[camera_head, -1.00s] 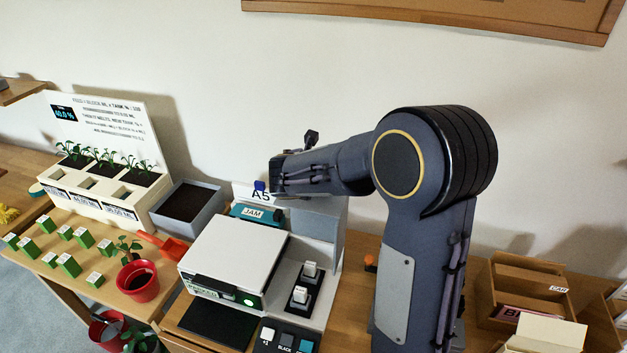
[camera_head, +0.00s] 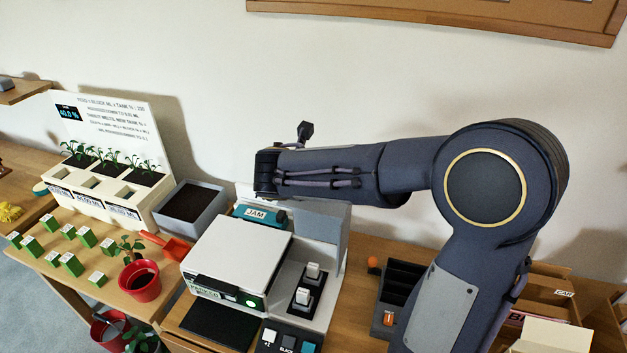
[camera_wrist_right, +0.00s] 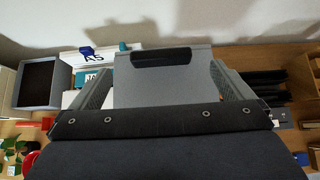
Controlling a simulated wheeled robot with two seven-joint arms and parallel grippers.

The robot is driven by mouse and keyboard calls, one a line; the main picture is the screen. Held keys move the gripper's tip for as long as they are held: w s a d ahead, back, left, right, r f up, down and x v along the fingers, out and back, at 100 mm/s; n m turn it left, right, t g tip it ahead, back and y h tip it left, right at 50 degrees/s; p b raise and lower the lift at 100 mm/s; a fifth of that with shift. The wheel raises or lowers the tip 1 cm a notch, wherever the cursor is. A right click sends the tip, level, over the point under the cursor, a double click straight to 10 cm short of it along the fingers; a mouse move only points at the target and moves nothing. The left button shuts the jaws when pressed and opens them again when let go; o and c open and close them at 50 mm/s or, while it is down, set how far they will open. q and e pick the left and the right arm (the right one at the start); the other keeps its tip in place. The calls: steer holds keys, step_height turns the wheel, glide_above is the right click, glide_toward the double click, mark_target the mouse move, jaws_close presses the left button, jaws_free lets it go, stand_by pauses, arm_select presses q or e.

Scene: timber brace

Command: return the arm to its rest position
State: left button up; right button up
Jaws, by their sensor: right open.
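My right arm (camera_head: 330,170) comes in from the right in the head view, bent at a large round joint. Its forearm lies nearly level above the white printer-like machine (camera_head: 236,255) and its grey upright panel (camera_head: 333,240). In the wrist view my right gripper (camera_wrist_right: 163,72) is open, with its two fingers apart at left and right. A grey panel with a dark slot (camera_wrist_right: 162,58) shows beyond and between the fingers; I see nothing clearly held. The fingertips are hidden in the head view. My left gripper is not in view.
A teal JAM box (camera_head: 259,215) stands behind the machine. A grey bin (camera_head: 188,205), planter (camera_head: 105,190), red pot (camera_head: 139,281) and several green blocks are at left. A black tray (camera_head: 402,280) and wooden boxes (camera_head: 550,285) are at right. The wall is behind.

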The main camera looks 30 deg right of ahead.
steer(key=shift+s+a+r, duration=0.1)
steer(key=shift+a, duration=0.05)
stand_by(0.3)
steer(key=s+a+f+m+g+y, duration=0.1)
steer(key=s+f+m+y, duration=0.2)
steer(key=s+m, duration=0.35)
steer(key=s+a+f+m+g+y, duration=0.1)
steer(key=s+f+m+y, duration=0.15)
steer(key=s+m, duration=0.4)
steer(key=s+a+m+t+y+b, duration=0.1)
steer(key=s+a+m+y, duration=0.5)
steer(key=s+a+m, duration=0.5)
steer(key=f+m, duration=0.1)
steer(key=m, duration=0.2)
steer(key=shift+s+b, duration=0.35)
